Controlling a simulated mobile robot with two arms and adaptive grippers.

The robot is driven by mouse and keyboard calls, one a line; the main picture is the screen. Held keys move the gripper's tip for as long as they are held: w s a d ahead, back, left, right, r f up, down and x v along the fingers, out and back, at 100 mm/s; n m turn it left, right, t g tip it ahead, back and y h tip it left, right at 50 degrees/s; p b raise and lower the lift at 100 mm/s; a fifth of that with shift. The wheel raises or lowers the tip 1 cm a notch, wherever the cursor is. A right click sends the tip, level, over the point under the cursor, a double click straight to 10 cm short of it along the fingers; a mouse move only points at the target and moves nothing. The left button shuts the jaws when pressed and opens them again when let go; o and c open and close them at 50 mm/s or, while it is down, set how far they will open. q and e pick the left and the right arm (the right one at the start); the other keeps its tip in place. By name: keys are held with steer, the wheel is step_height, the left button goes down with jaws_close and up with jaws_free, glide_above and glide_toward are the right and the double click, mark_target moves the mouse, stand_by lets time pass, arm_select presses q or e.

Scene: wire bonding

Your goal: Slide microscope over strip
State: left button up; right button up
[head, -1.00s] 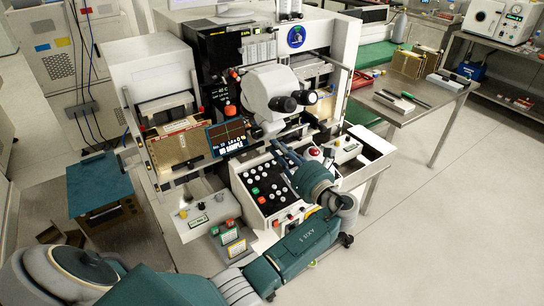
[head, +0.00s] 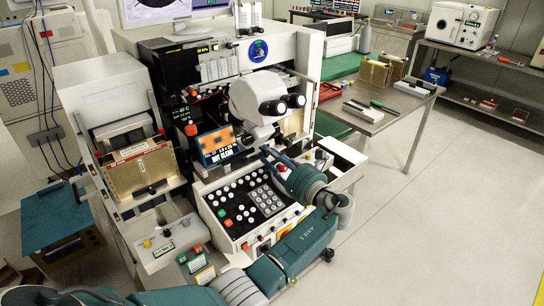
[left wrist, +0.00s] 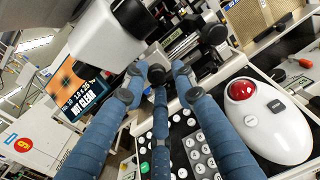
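The microscope (head: 256,98) is a white head with two black eyepieces at the middle of the bonding machine. In the left wrist view its white body (left wrist: 108,45) fills the upper left. My left gripper (head: 268,155) is just below and in front of it. I cannot make out the strip; the area under the microscope is largely hidden. My right gripper is out of view.
A button panel (head: 246,203) lies below the gripper. A white trackball unit with a red ball (left wrist: 242,90) is close on the right. Gold magazines (head: 141,172) flank the machine.

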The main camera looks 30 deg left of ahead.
arm_select(q)
steer(key=v, duration=1.2)
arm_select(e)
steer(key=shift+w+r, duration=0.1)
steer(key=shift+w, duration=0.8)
